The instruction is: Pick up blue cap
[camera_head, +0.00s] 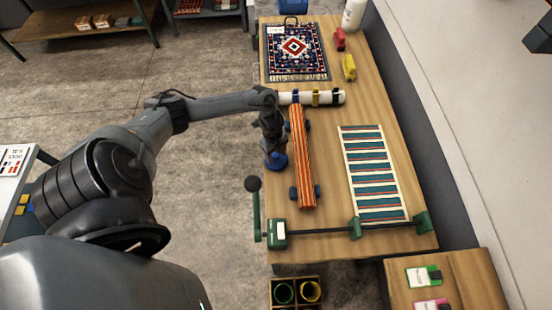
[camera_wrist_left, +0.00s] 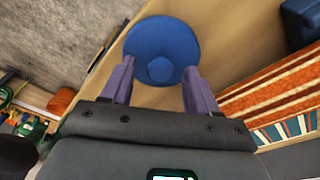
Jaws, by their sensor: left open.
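The blue cap (camera_head: 277,161) is round with a small raised knob in its middle. It sits near the left edge of the wooden table, left of the orange striped roll. In the left wrist view the blue cap (camera_wrist_left: 174,38) lies just past and partly between the two fingertips. My left gripper (camera_head: 273,147) is above the cap, pointing down, and hides part of it in the head view. Its purple-grey fingers (camera_wrist_left: 158,72) are apart with nothing held between them. I cannot tell whether they touch the cap. My right gripper is not in view.
The orange striped roll (camera_head: 303,150) rests on blue supports close by the cap. A white tube (camera_head: 293,98) with coloured bands lies behind. A green-ended bar (camera_head: 310,231) with a lever is in front. A striped rug (camera_head: 372,172) lies at right; bare wood separates it from the roll.

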